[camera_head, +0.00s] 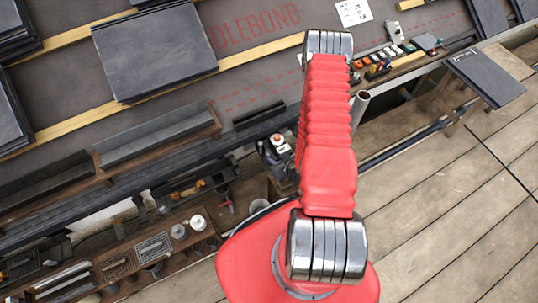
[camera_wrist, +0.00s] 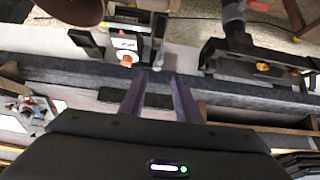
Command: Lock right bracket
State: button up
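In the wrist view, a black bracket (camera_wrist: 255,68) with an orange knob (camera_wrist: 262,66) is at the right, on a long dark rail (camera_wrist: 60,76). Another black clamp-like fitting (camera_wrist: 150,25), with a white block and orange knob (camera_wrist: 126,60), is left of centre. I cannot tell for sure which is the task's right bracket. My gripper (camera_wrist: 157,85) shows two purple fingers apart, reaching toward the rail between the two fittings. I see nothing held between them. In the head view, my red arm hides the gripper.
In the head view, a dark slate tile (camera_head: 153,50) lies on the roof battens, with tile stacks at left. A tool rack (camera_head: 120,260) is at lower left. A small table with a tile (camera_head: 484,75) stands at right. Wooden decking (camera_head: 450,200) is clear at lower right.

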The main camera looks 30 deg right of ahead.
aim_at(268, 154)
jog(key=x, duration=0.9)
jog(key=shift+w+f, duration=0.25)
jog(key=shift+f, duration=0.05)
jog(key=shift+c, duration=0.2)
grip_shut()
